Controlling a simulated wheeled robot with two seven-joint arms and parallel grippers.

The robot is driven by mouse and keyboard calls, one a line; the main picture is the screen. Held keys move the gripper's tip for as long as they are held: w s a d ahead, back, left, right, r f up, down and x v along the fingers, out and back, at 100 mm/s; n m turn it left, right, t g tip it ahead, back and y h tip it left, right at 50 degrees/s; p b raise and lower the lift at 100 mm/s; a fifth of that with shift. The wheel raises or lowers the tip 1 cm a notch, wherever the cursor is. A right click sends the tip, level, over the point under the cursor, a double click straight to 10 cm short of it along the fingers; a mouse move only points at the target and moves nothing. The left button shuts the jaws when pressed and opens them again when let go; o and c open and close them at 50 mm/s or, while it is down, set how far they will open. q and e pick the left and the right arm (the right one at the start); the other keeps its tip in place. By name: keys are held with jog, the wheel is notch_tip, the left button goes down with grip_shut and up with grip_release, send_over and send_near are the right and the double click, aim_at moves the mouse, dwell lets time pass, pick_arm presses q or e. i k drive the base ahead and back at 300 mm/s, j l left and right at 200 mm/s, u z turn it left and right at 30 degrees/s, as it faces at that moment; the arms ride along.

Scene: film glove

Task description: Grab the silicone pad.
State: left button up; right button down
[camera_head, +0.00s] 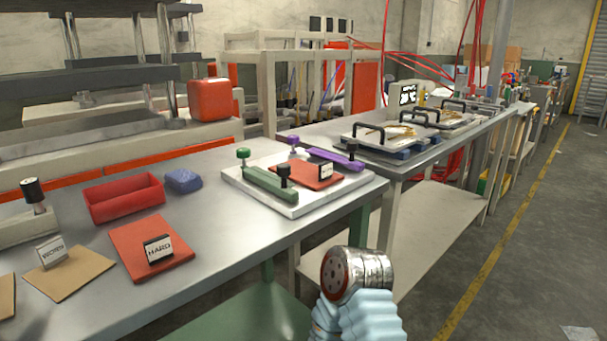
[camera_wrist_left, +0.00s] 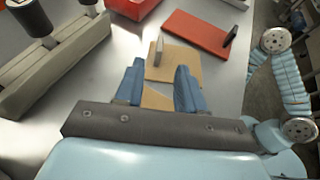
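A tan pad (camera_head: 69,276) lies on the metal table with a small upright label (camera_head: 51,252) whose word I cannot read clearly. A second tan pad (camera_head: 6,296) is cut off at the left edge. A red pad (camera_head: 150,252) beside them bears a label reading "HARD" (camera_head: 158,249). I cannot tell which pad is silicone. In the left wrist view, my left gripper (camera_wrist_left: 159,72) is open and empty, its blue fingers over the tan pads. The labelled tan pad (camera_wrist_left: 182,64) lies just beyond the fingertips; the other tan pad (camera_wrist_left: 155,99) shows between the fingers. My right gripper is out of view.
A red tray (camera_head: 124,198) and a blue block (camera_head: 183,181) stand behind the pads. A white plate (camera_head: 262,196) with green and purple bars and another red pad (camera_head: 308,175) lies at the right. A grey fixture with a black knob (camera_head: 31,190) stands at the left.

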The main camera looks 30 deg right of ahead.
aim_at(314, 177)
jog(key=i+l, duration=0.1)
jog(key=l, duration=0.8)
jog(key=i+l, duration=0.15)
jog(key=l, duration=0.3)
jog(key=i+l, duration=0.1)
jog(key=l, duration=0.35)
jog(key=l+z, duration=0.05)
